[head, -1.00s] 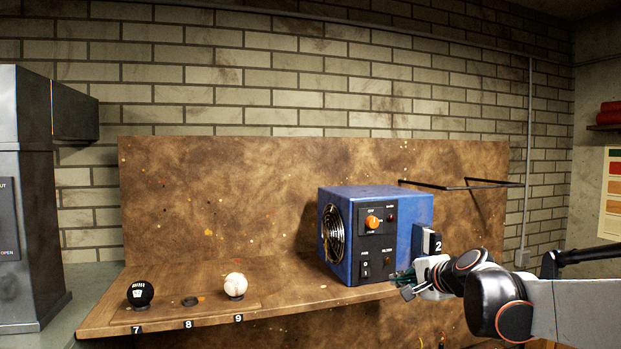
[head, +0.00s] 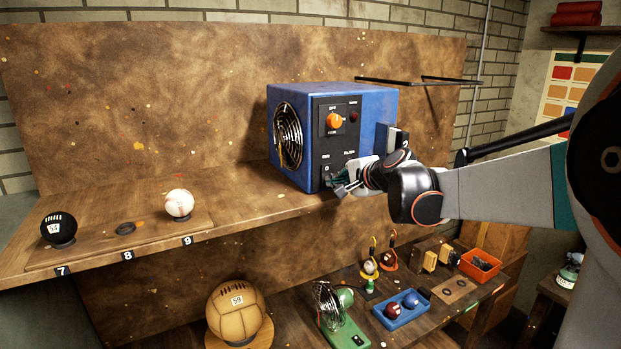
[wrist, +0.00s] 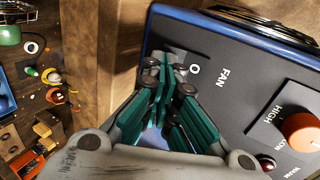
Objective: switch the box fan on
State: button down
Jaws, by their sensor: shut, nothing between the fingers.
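The blue box fan (head: 375,105) stands on the wooden shelf, its round grille (head: 288,135) on the left. Its black front panel has an orange knob (head: 334,121), a dark red lamp (head: 353,117) and a FAN rocker switch (head: 327,171) low on the left. My gripper (head: 338,186) is shut and empty, with its fingertips right at the switch. In the wrist view its green fingertips (wrist: 172,68) cover part of the switch, and the "O" mark (wrist: 195,68) shows beside them. I cannot tell whether they touch it or which way the rocker is tipped.
A black ball (head: 58,228) and a white ball (head: 180,204) sit left on the shelf, with an empty ring (head: 125,228) between them. A black wire bracket (head: 420,80) juts out behind the fan. Below is a cluttered bench with a blue tray (head: 402,318) and an orange bin (head: 480,266).

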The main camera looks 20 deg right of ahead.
jog(key=shift+w+f+b, duration=0.2)
jog(key=shift+b, duration=0.3)
jog(key=shift+r, duration=0.2)
